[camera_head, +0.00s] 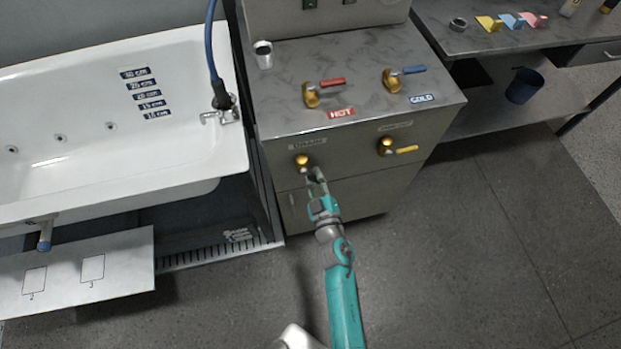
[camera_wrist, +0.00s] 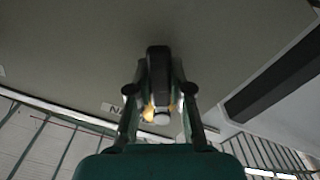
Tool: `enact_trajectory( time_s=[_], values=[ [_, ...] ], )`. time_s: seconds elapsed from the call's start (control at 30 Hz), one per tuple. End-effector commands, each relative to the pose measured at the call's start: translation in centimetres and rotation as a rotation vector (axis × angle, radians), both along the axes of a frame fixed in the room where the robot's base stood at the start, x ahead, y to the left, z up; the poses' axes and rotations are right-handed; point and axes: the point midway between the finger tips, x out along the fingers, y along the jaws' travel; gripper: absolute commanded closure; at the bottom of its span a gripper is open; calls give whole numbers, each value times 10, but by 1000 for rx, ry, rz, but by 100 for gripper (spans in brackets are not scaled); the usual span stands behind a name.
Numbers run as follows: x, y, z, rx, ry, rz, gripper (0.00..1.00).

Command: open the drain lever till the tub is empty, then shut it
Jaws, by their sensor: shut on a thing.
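The drain valve (camera_head: 302,160) is a brass fitting on the cabinet front under the DRAIN label. My gripper (camera_head: 315,178) is just below and right of it and hides most of its lever. In the wrist view my gripper (camera_wrist: 159,95) is shut on the dark drain lever (camera_wrist: 158,62), with the brass fitting behind it. The white bathtub (camera_head: 180,165) is at the left, with blue depth labels (camera_head: 148,93) on its inner wall. I see no clear water surface in it.
The cabinet top holds a red HOT lever (camera_head: 331,82), a blue COLD lever (camera_head: 412,70) and a metal cup (camera_head: 263,54). A yellow lever (camera_head: 405,150) is right of the drain valve. The floor at right is clear.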

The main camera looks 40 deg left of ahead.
Motion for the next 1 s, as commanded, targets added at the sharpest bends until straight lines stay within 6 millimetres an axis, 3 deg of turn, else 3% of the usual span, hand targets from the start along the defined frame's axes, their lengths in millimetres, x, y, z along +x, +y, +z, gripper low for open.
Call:
enact_trajectory(
  time_s=[1.0],
  values=[
    [14,-12,40,-582,-683,1,100]
  ],
)
